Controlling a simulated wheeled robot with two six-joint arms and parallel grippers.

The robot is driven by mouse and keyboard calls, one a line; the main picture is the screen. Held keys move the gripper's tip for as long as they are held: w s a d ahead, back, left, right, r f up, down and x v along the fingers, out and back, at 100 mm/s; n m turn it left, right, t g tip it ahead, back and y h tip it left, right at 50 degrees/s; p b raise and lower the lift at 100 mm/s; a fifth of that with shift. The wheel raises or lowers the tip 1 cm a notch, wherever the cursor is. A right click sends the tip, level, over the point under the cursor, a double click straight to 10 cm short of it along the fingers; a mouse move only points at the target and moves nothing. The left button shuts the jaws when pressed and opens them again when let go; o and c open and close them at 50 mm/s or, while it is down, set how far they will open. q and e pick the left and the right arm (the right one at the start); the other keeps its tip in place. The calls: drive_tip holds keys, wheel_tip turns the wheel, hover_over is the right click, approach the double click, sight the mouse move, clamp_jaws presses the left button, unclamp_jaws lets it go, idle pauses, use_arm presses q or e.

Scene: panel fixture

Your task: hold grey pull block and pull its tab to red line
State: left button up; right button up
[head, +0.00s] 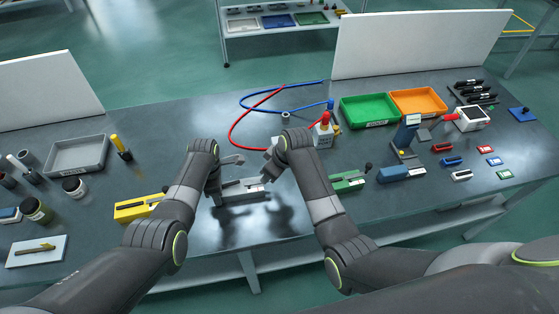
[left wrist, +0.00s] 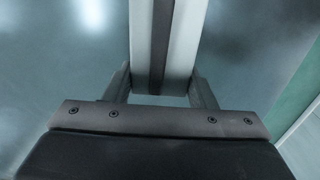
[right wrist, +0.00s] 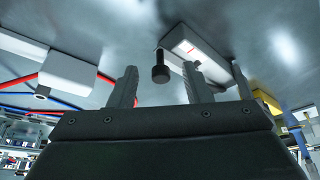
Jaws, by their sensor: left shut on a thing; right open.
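The grey pull block (head: 243,193) lies on the dark table, in the middle front of the head view. My left gripper (left wrist: 160,82) is shut on it, one finger on each side; a dark groove runs along its top. In the head view my wrists partly hide the block.
A yellow block (head: 137,208) stands to the left, and green (head: 347,183) and blue (head: 400,173) blocks to the right. Behind are red and blue hoses (head: 240,125) and a white fixture (head: 325,136). The table's front edge is close.

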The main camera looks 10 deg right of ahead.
use_arm(q)
drive_tip(key=o, duration=1.3)
use_arm(e)
drive_tip(key=v, duration=0.9)
use_arm(q)
drive_tip(key=shift+r, duration=0.15)
drive_tip(key=a+r+p, duration=0.2)
drive_tip(key=r, duration=0.5)
drive_tip(key=a+r+p, duration=0.3)
drive_tip(key=r, duration=0.4)
drive_tip(key=shift+r+p, duration=0.35)
use_arm(e)
wheel_tip(320, 180, up, 6)
drive_tip(key=shift+f, duration=0.15)
drive_tip(key=shift+d+f, duration=0.1)
